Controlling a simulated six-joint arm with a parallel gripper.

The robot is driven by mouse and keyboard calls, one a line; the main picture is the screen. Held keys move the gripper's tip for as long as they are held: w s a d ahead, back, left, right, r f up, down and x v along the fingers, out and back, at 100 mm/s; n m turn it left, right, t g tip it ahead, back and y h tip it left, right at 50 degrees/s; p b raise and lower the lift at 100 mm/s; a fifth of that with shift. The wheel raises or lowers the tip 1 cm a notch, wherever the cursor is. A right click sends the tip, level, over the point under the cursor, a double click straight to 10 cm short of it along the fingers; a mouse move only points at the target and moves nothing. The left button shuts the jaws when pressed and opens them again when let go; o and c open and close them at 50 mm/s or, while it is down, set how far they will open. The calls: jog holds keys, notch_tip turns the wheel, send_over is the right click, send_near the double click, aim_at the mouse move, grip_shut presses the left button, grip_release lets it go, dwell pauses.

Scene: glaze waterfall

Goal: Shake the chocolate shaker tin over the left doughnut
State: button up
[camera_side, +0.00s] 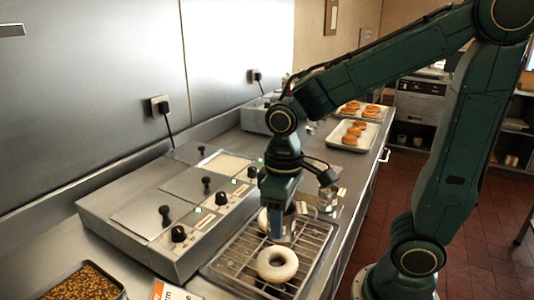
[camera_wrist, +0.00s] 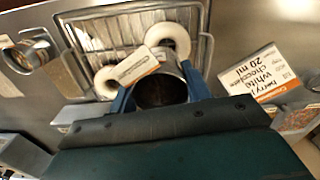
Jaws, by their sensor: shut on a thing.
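My gripper (camera_side: 283,226) points down over the wire rack, its blue fingers shut around a metal tin (camera_side: 287,236). In the wrist view the tin (camera_wrist: 164,90) sits between the fingers (camera_wrist: 158,96), with a dark round end facing the camera. A white and orange label, too small to read, shows beside it. One white ring doughnut (camera_side: 277,264) lies at the near part of the rack, just in front of the tin. The other doughnut (camera_side: 264,221) is partly hidden behind my gripper. Both doughnuts (camera_wrist: 168,38) (camera_wrist: 107,82) show beyond the tin in the wrist view.
The wire rack (camera_side: 237,262) lies in a tray on the steel counter. A knobbed steel unit (camera_side: 150,232) stands left of it. Another metal vessel (camera_side: 327,199) stands behind right. A printed card (camera_wrist: 252,80) and a bin of brown bits (camera_side: 84,284) are near the front.

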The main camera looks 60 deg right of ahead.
jog(key=shift+d, duration=0.4)
dwell(4.8)
jog(key=shift+r, duration=0.15)
dwell(0.9)
jog(key=shift+r, duration=2.4)
